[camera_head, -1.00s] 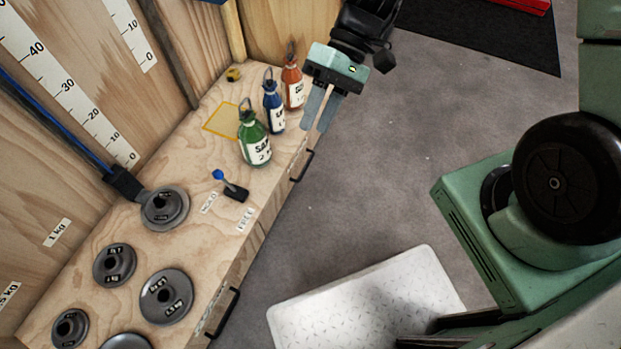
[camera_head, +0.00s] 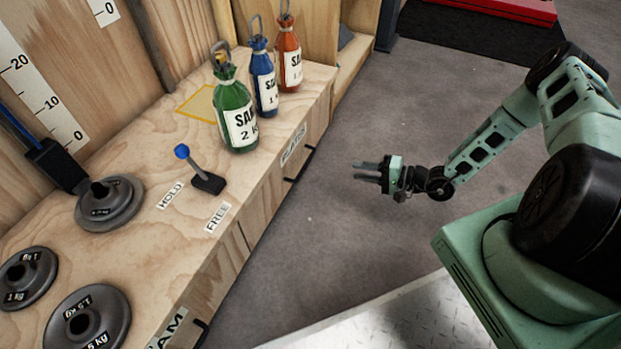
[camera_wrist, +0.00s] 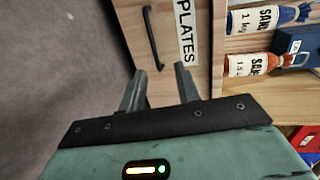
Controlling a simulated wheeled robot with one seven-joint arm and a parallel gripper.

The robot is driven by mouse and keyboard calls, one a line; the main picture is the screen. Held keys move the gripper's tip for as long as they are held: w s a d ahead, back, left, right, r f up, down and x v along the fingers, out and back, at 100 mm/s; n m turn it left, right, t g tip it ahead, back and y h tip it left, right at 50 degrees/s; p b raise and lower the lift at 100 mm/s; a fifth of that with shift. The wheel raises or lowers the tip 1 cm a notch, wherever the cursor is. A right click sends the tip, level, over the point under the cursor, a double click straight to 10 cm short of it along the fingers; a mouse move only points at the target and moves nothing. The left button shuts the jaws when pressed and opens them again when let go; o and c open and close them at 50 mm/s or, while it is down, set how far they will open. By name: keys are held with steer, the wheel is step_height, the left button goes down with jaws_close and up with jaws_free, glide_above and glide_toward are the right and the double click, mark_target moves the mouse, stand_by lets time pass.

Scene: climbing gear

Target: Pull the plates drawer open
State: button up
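The plates drawer (camera_wrist: 203,60) is a pale wooden front with a PLATES label (camera_wrist: 187,28) and a dark bar handle (camera_wrist: 152,38) in the wrist view. It looks shut. In the head view its front (camera_head: 311,128) is below the sand bags, with the handle (camera_head: 300,164) seen edge-on and the label too slanted to read well. My gripper (camera_head: 356,171) is off to the right of that handle, over the floor, fingers pointing left at the bench front. In the wrist view my gripper (camera_wrist: 161,78) is open and empty, its fingers apart from the handle.
On the bench top stand green (camera_head: 235,108), blue (camera_head: 264,80) and red (camera_head: 289,55) sand bags, a blue-knobbed lever (camera_head: 206,178) and several grey weight plates (camera_head: 109,204). Another handle (camera_head: 201,334) is at the lower bench front. The grey floor (camera_head: 330,235) beside the bench is clear.

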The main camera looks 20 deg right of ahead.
mark_target(307, 164)
steer(key=d+f+b+x, duration=0.1)
steer(key=f+b+x, duration=0.1)
steer(key=b+x, duration=0.7)
steer(key=w+a+f, duration=0.1)
steer(key=w+a, duration=0.4)
steer(key=w, duration=0.1)
steer(key=shift+a+f+m+t+h+b, duration=0.3)
steer(key=shift+a, duration=0.05)
jaws_close()
